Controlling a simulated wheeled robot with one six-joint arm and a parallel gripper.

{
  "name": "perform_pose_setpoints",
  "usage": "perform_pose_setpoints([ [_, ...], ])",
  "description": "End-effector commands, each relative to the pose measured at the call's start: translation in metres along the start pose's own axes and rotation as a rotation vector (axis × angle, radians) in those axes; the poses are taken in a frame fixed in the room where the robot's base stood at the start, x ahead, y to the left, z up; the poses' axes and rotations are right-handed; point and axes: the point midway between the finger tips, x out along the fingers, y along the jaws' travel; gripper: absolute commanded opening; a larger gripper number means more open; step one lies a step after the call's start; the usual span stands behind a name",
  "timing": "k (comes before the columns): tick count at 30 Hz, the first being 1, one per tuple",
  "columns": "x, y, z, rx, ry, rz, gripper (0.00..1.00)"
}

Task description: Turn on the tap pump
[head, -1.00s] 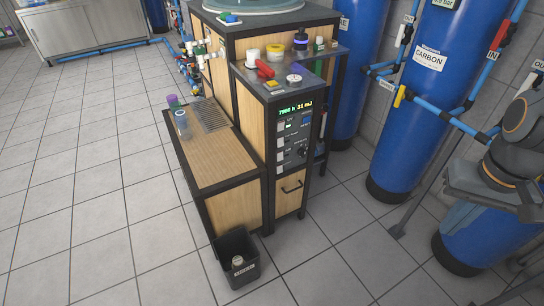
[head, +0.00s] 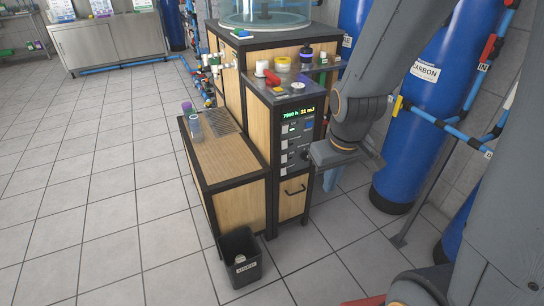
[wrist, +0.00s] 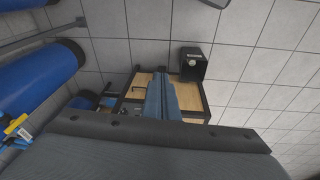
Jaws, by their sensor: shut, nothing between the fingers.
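The control panel (head: 294,140) is on the front of the wooden cabinet, under a green lit display (head: 298,113). It has a column of small white switches (head: 284,144) and a dark round knob (head: 305,154). The labels are too small to read, so I cannot tell which switch is the tap pump. My gripper (head: 331,179) hangs just right of the panel, apart from it in the picture. Its blue-grey fingers (wrist: 165,95) are shut and empty in the wrist view, covering part of the cabinet, which appears upside down there.
A black bin (head: 240,257) stands on the floor before the low wooden bench (head: 224,165); it also shows in the wrist view (wrist: 193,65). Blue tanks (head: 425,100) and pipes stand at the right. A red clamp-like item (head: 273,79) lies on the cabinet top. The floor at left is clear.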

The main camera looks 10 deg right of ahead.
Motion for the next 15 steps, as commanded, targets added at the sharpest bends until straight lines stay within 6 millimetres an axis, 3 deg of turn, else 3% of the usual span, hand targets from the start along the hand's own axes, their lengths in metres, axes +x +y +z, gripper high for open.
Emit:
perform_pose_setpoints([
  [1, 0.028, 0.011, -0.019, -0.074, 0.048, 0.017, 0.0],
  [6, 0.103, 0.043, -0.098, -0.422, 0.279, 0.114, 0.0],
  [12, 0.178, 0.065, -0.173, -0.821, 0.55, 0.279, 0.0],
  [15, 0.209, 0.069, -0.2, -0.998, 0.685, 0.386, 0.0],
])
